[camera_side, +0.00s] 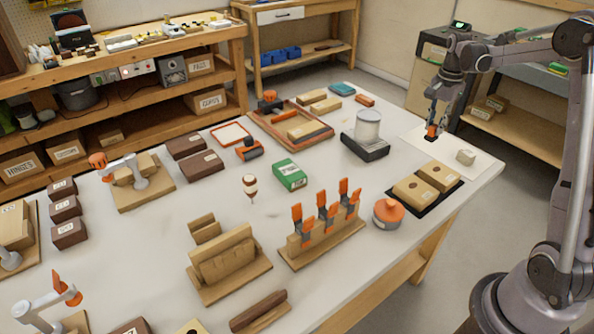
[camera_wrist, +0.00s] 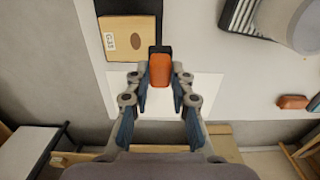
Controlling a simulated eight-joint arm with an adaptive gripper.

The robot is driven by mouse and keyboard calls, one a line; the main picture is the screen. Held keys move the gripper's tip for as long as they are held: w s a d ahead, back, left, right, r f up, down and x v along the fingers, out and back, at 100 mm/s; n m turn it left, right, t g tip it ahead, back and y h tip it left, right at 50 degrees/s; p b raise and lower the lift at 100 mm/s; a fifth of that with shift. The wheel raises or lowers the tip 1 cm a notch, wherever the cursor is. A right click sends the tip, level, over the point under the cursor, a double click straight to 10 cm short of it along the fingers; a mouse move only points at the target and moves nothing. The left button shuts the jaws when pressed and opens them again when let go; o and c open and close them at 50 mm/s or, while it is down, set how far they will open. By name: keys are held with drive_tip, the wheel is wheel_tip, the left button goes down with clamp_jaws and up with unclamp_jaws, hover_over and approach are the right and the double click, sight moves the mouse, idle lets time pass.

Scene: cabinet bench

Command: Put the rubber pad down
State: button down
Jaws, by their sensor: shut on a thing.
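The rubber pad, as far as I can tell, is the small orange block with a black end (camera_wrist: 160,70) between my fingertips. It also shows in the side view (camera_side: 432,131), orange above and black below. My gripper (camera_side: 438,106) points down over the white sheet (camera_side: 412,137) at the table's right end and is shut on the pad. In the wrist view, my gripper (camera_wrist: 160,83) has its fingers on both sides of the orange part. The pad is at or just above the sheet; I cannot tell whether it touches.
Two cardboard boxes (camera_side: 438,175) sit on a black mat near the sheet. A grey canister on a dark base (camera_side: 367,135) stands left of it. The table's edge is close behind.

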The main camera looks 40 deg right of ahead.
drive_tip(key=s+d, duration=0.3)
drive_tip(key=d, duration=1.2)
drive_tip(key=w+a+f, duration=0.1)
drive_tip(key=w+f, duration=0.1)
drive_tip(key=w, duration=0.1)
drive_tip(key=w+a+f, duration=0.1)
drive_tip(key=w+f, duration=0.2)
drive_tip(key=w, duration=0.1)
drive_tip(key=w+a+f, duration=0.1)
drive_tip(key=w+f, duration=0.1)
drive_tip(key=w, duration=0.1)
drive_tip(key=shift+w+f, duration=0.25)
drive_tip(key=shift+f, duration=2.15)
drive_tip(key=shift+f, duration=0.15)
drive_tip(key=c, duration=1.2)
unclamp_jaws()
